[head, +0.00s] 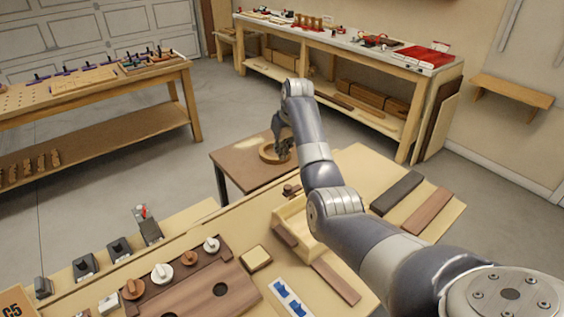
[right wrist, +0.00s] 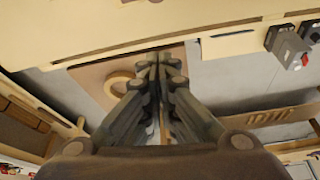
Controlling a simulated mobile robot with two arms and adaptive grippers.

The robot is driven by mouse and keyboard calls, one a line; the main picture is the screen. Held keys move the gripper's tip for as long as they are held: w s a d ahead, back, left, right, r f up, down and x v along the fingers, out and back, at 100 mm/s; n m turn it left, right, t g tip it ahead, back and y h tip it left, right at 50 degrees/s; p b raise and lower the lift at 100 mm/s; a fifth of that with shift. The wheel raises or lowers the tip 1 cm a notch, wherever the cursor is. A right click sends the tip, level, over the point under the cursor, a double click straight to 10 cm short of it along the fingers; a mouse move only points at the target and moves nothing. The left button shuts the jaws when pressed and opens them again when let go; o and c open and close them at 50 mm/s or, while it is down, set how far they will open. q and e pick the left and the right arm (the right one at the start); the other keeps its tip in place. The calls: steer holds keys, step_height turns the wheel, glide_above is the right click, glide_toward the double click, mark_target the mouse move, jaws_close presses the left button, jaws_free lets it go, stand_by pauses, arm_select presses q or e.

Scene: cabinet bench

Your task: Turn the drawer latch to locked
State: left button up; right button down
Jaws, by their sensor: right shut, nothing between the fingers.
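A small dark brown knob-like piece (head: 291,190), possibly the drawer latch, sits at the far edge of the bench beside my right forearm. A brown piece (right wrist: 143,1) also shows at the top edge of the right wrist view, cut off. I cannot tell whether either is turned to locked. My right gripper (head: 283,150) hangs beyond the bench's far edge, apart from the knob-like piece. In the right wrist view its fingers (right wrist: 160,62) are together, empty, and point toward the pale bench side. My left gripper is not in view.
A low brown table (head: 235,160) with a wooden ring (head: 268,154) stands behind my right gripper. A pale open wooden box (head: 290,213) lies partly behind my arm. A brown board with several round knobs (head: 225,283) lies on the near bench. Dark switch-like boxes (head: 120,249) line its left edge.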

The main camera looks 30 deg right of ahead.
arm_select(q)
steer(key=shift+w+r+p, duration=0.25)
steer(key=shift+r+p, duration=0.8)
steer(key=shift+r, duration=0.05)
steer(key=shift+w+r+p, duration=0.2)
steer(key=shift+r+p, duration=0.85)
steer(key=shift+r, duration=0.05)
arm_select(e)
step_height(320, 180, down, 9)
steer(key=shift+s, duration=0.45)
steer(key=shift+f, duration=0.1)
